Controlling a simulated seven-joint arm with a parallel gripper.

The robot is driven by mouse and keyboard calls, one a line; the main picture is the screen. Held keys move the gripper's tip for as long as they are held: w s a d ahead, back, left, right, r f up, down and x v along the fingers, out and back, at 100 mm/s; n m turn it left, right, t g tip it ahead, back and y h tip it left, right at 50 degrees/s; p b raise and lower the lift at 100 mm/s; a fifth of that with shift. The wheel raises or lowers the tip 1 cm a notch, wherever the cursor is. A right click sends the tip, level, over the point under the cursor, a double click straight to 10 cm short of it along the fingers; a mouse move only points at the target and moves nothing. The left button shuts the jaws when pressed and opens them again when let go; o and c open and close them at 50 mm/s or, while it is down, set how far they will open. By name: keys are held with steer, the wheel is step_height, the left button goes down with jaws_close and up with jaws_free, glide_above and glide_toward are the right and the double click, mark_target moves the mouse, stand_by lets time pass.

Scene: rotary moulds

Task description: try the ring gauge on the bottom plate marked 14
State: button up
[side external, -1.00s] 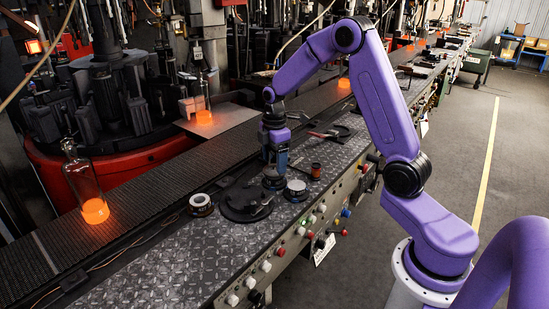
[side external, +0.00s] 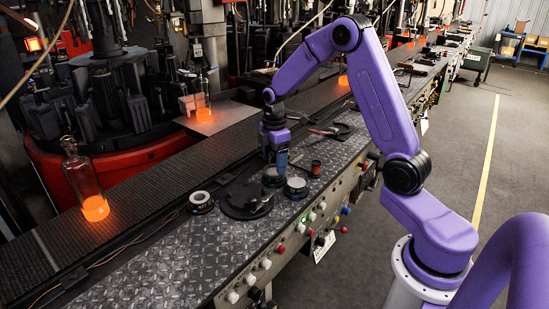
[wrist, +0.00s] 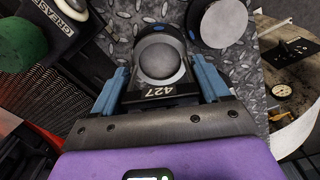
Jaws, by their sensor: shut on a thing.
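My gripper (side external: 275,160) points down over the bench plate. In the wrist view its blue fingers (wrist: 162,88) are shut on a dark piece that bears the number 427, which I take as the ring gauge (wrist: 158,93). A grey-topped round plate (wrist: 160,60) shows within its dark curved rim. I cannot tell whether the gauge sits around this plate or hovers over it. A second grey-topped round plate (wrist: 222,24) lies apart at the upper right; it also shows in the side view (side external: 296,184). No 14 is legible on either.
A dark round mat (side external: 236,206) lies just left of my gripper, with another round plate (side external: 201,198) beyond it. A small reddish can (side external: 316,167) stands to the right. A conveyor with a glowing bottle (side external: 92,190) runs behind. The patterned bench front left is clear.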

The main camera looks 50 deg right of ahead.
steer(key=shift+r, duration=0.1)
stand_by(0.4)
steer(key=shift+r, duration=2.35)
